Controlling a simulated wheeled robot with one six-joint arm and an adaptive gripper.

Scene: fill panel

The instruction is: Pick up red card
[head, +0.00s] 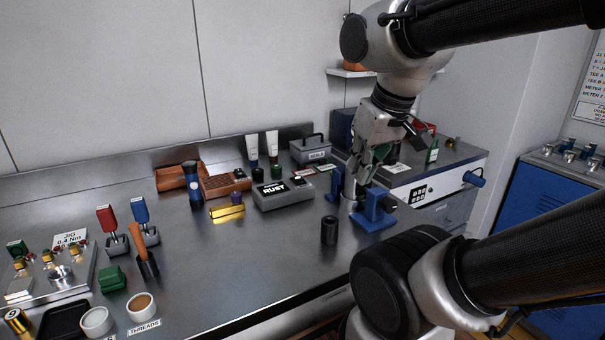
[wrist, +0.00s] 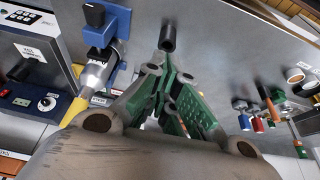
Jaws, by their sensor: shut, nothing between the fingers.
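A small card with red markings (head: 303,172) lies flat on the bench behind the grey RUST box; it is the likeliest red card, but it is too small to read. A similar card with green on it (head: 328,168) lies to its right. My gripper (head: 366,182) is above the right part of the bench, by the blue stand, to the right of both cards and apart from them. Its green-padded fingers meet at the tips in the wrist view (wrist: 166,70), with nothing held. I cannot make out the red card in the wrist view.
The blue stand (head: 373,211) is close to my gripper. A black cylinder (head: 329,231) stands in front of it. The grey RUST box (head: 283,197) and a grey toolbox (head: 310,151) flank the cards. The front middle of the bench is clear.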

